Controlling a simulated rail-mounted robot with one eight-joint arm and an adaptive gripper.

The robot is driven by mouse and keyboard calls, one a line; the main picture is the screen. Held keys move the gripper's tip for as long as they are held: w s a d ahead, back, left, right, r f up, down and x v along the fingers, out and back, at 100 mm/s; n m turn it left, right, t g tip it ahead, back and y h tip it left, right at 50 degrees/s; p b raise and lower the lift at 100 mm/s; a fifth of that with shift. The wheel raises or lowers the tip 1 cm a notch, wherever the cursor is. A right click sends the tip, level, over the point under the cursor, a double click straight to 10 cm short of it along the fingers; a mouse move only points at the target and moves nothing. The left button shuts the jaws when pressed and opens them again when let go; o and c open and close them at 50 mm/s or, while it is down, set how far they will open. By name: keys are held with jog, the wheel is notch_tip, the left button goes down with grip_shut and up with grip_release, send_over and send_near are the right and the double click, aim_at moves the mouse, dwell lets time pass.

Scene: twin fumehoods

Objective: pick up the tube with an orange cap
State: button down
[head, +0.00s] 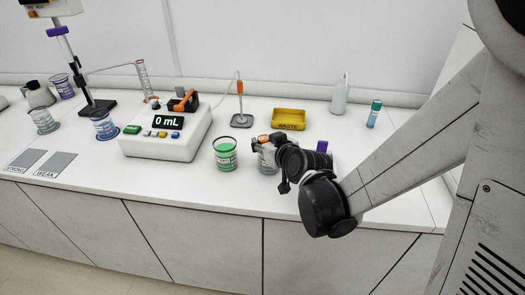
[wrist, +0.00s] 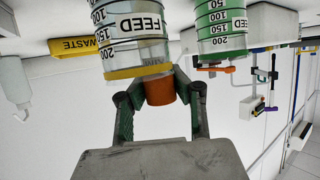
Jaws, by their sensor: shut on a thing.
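The orange cap (wrist: 160,91) sits between the two fingers of my gripper (wrist: 159,98) in the wrist view, which looks upside down. The fingers are shut on the cap. The tube's body below the cap is not clearly visible. A clear FEED beaker (wrist: 134,40) with a yellow rim overlaps the cap there; I cannot tell whether the tube is inside it or beside it. In the head view the orange cap (head: 264,138) shows at the beaker's top, with my gripper (head: 270,146) against it from the right.
A green-banded beaker (head: 225,154) stands just left of the grip. Behind are a yellow WASTE tray (head: 289,118), a white bottle (head: 339,94) and a teal-capped vial (head: 374,113). A purple cap (head: 322,146) is right of my gripper. A 0 mL device (head: 165,135) stands left.

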jog(key=shift+r, duration=0.1)
dwell(0.3)
jog(key=shift+r+p, duration=0.8)
jog(key=shift+r, duration=3.95)
notch_tip(320, 180, up, 2)
jog(key=shift+r+p, duration=0.2)
jog(key=shift+p, duration=0.85)
